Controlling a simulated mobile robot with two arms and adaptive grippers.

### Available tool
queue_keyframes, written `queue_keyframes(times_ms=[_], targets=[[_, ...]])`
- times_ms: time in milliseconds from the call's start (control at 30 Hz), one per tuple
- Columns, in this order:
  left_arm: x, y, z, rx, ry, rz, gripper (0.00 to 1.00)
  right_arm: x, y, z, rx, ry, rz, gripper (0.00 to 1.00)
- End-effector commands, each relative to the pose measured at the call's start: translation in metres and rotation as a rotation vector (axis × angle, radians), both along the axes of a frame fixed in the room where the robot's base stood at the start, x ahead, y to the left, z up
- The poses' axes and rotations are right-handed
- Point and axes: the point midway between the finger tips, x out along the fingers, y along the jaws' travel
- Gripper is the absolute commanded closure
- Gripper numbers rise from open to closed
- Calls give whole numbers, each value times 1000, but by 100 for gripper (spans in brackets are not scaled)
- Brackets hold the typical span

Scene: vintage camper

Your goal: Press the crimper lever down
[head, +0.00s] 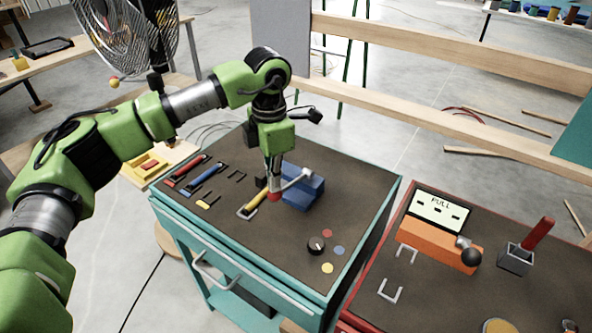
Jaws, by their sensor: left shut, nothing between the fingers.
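The crimper (304,192) is a blue block on the dark top of the teal cart. Its grey lever (294,181) slants from the upper right side of the block down to the left, towards a red end (274,196). My left gripper (273,180) points down just left of the blue block, shut and empty. Its tips are at the red end; I cannot tell whether they touch it. The gripper hides part of the lever's left end. My right gripper is not in view.
A yellow-handled tool (254,201) lies left of the crimper. Red and blue tools (205,177) lie further left. A black dial (316,245) sits near the front. Right of the teal cart (236,262), a red-edged bench carries an orange box (437,243) with a "PULL" sign.

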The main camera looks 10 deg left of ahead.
Motion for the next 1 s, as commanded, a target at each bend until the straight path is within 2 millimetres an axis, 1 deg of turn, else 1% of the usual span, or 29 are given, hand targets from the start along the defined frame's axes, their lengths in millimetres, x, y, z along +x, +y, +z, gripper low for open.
queue_keyframes(times_ms=[333, 733, 1000], targets=[[0, 0, -3, 1, 1, 1, 100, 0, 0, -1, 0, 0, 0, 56], [-3, 2, -21, 1, 0, 1, 100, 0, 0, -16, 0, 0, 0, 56], [-4, 2, -21, 1, 0, 1, 100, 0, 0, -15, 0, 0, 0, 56]])
